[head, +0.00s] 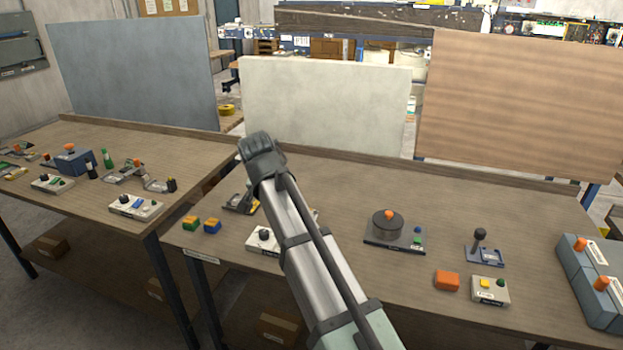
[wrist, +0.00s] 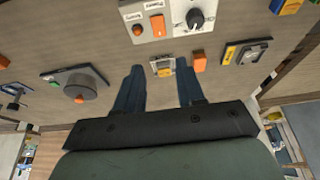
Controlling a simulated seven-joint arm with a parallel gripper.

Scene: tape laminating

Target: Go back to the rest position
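My gripper (wrist: 160,66) shows in the wrist view with its two dark blue fingers apart. It is open, with nothing held between the fingers. A small orange and yellow part lies on the table beyond the fingertips, with a clear drop between. In the head view my arm rises from the bottom and ends in a dark joint above the table; my gripper cannot be made out there.
The right table (head: 340,190) carries a round device with an orange knob (head: 388,222), a joystick (head: 479,240), an orange block (head: 446,281) and grey-blue boxes (head: 592,285). The left table (head: 100,205) holds several small devices. Upright panels stand behind.

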